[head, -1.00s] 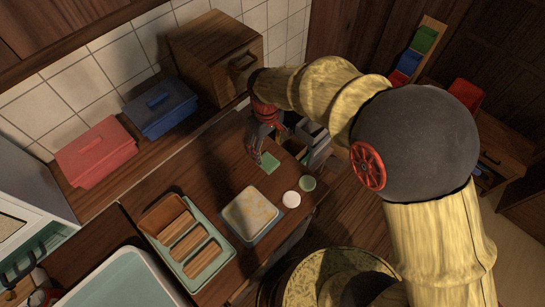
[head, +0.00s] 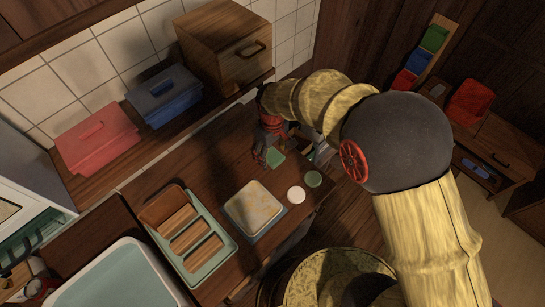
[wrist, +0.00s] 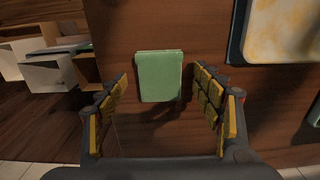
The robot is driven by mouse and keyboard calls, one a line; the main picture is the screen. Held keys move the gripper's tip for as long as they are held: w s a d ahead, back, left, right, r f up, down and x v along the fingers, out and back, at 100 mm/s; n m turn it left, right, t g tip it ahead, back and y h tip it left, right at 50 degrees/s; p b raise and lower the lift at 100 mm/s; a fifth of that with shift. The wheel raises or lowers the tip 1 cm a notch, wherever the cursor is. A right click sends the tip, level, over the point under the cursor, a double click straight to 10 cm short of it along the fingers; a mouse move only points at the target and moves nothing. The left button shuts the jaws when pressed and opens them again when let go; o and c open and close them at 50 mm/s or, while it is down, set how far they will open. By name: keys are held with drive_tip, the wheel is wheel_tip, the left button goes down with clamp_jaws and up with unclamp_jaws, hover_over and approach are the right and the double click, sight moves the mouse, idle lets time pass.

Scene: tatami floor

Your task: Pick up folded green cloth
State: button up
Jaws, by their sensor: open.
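The folded green cloth (head: 275,158) lies flat on the dark wooden counter (head: 222,160), near its right end. In the wrist view the cloth (wrist: 159,76) is a pale green rectangle with its fold at the top edge. My gripper (head: 265,160) is low over the counter beside the cloth in the head view. In the wrist view my gripper (wrist: 162,105) is open, with yellow-padded fingers on the left and right of the cloth. The gap between the fingers is empty, and the cloth lies ahead of them. Contact with the counter cannot be told.
A cream board on a blue-grey tray (head: 253,208) stands close to the cloth; the tray also shows in the wrist view (wrist: 237,40). A white round item (head: 296,194) and a green one (head: 313,179) sit near the edge. A compartment tray (head: 206,270) stands left.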

sight(272, 154)
drive_tip(key=shift+c, duration=0.9)
drive_tip(key=c, duration=1)
drive_tip(key=shift+r, duration=0.1)
drive_tip(key=shift+r+p, duration=0.3)
drive_tip(key=shift+r, duration=0.25)
wheel_tip(272, 154, up, 2)
drive_tip(key=shift+r+p, duration=0.2)
drive_tip(key=shift+p, duration=0.3)
drive_tip(key=shift+s+r+p, duration=0.6)
drive_tip(key=shift+s+r, duration=0.95)
drive_tip(key=shift+s, duration=0.8)
drive_tip(key=shift+s+r+p, duration=0.55)
drive_tip(key=shift+s+r, duration=1.05)
drive_tip(key=shift+s, duration=0.7)
drive_tip(key=shift+s+r+p, duration=0.6)
drive_tip(key=shift+s+r, duration=0.95)
drive_tip(key=shift+s, duration=0.8)
